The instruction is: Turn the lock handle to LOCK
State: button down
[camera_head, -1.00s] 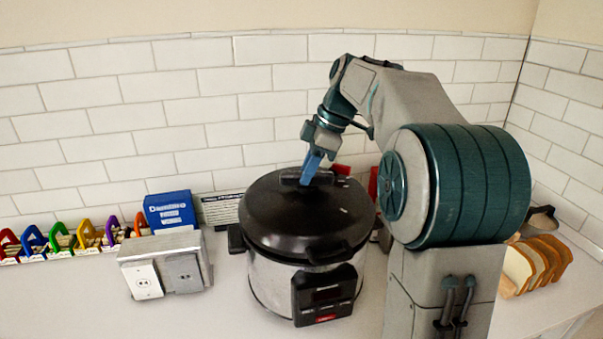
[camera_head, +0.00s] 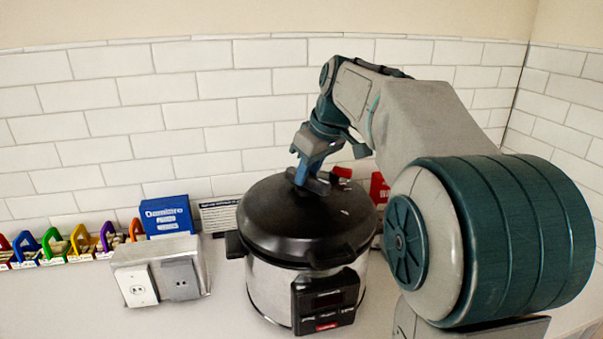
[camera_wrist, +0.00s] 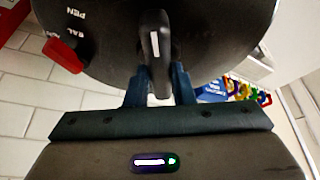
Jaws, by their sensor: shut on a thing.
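The pressure cooker (camera_head: 262,284) stands on the counter with its black lid (camera_head: 290,231) on. The lock handle (camera_head: 318,186) is the black bar on top of the lid. In the wrist view the handle (camera_wrist: 155,42) bears a white mark and points away from my gripper. My gripper (camera_head: 301,180) is shut on the handle, with one blue finger on each side in the wrist view (camera_wrist: 160,80). A red knob (camera_wrist: 64,55) sits at the lid's edge beside partly readable white lettering, "PEN" and "AL". I cannot read a LOCK label.
A grey outlet box (camera_head: 162,272) stands left of the cooker, with a blue box (camera_head: 168,217) behind it. Several coloured padlock-like items (camera_head: 75,242) line the wall at the left. A red object (camera_head: 380,189) is behind the cooker at right. The front left counter is clear.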

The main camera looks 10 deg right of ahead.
jog(key=shift+s+d+m, duration=0.1)
jog(key=shift+d+m, duration=0.05)
jog(key=shift+m, duration=0.25)
jog(key=c, duration=1.2)
grip_release()
jog(key=shift+c, duration=0.2)
jog(key=shift+s+d, duration=0.1)
jog(key=shift+s, duration=0.05)
jog(key=shift+r, duration=0.1)
jog(key=v, duration=1.3)
jog(key=shift+r+p, duration=0.35)
jog(key=shift+a, duration=0.2)
